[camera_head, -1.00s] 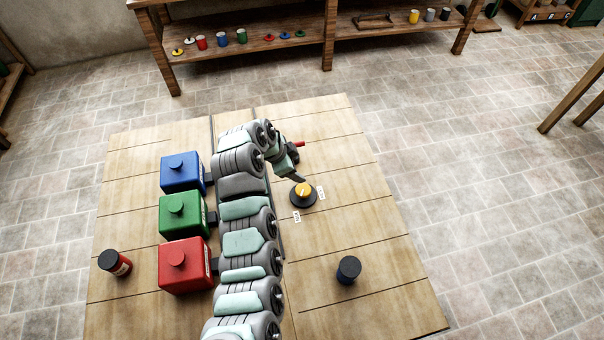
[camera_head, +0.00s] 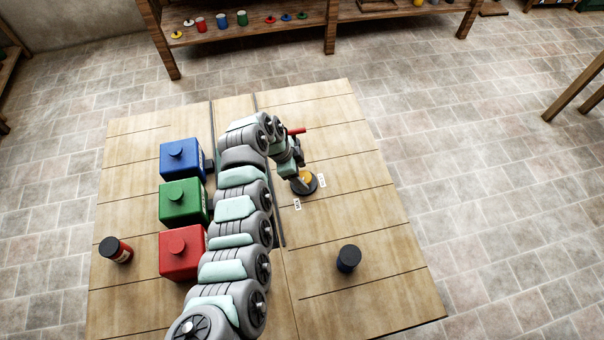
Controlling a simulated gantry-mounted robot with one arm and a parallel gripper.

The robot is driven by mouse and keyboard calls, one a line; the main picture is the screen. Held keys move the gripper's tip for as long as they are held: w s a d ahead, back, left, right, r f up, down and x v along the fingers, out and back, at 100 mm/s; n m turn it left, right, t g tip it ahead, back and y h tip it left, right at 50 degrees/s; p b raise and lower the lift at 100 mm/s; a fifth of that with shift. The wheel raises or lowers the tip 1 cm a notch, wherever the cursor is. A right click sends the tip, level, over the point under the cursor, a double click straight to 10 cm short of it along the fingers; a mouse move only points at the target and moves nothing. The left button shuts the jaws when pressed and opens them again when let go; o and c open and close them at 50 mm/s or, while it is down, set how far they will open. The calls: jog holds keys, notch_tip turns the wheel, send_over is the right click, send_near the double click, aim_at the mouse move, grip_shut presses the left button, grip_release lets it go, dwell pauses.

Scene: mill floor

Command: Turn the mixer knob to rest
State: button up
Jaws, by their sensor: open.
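The mixer knob (camera_head: 307,176) is yellow and sits on a round dark base (camera_head: 312,188) on the wooden table. One small white label (camera_head: 297,204) lies at its front left and another (camera_head: 322,181) at its right; their print is too small to read. My gripper (camera_head: 300,186) is open and points down at the knob, covering its left part. I cannot tell whether the fingers touch the knob.
Blue (camera_head: 180,162), green (camera_head: 183,203) and red (camera_head: 181,253) boxes stand left of my arm. A red-handled part (camera_head: 297,131) is behind my gripper. A dark blue cylinder (camera_head: 348,259) stands front right, a red black-topped jar (camera_head: 116,250) far left.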

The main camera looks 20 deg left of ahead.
jog(key=shift+w+d+f, duration=0.1)
jog(key=shift+d+f, duration=0.05)
jog(key=shift+f, duration=0.35)
jog(key=shift+c, duration=0.2)
jog(key=c, duration=1.3)
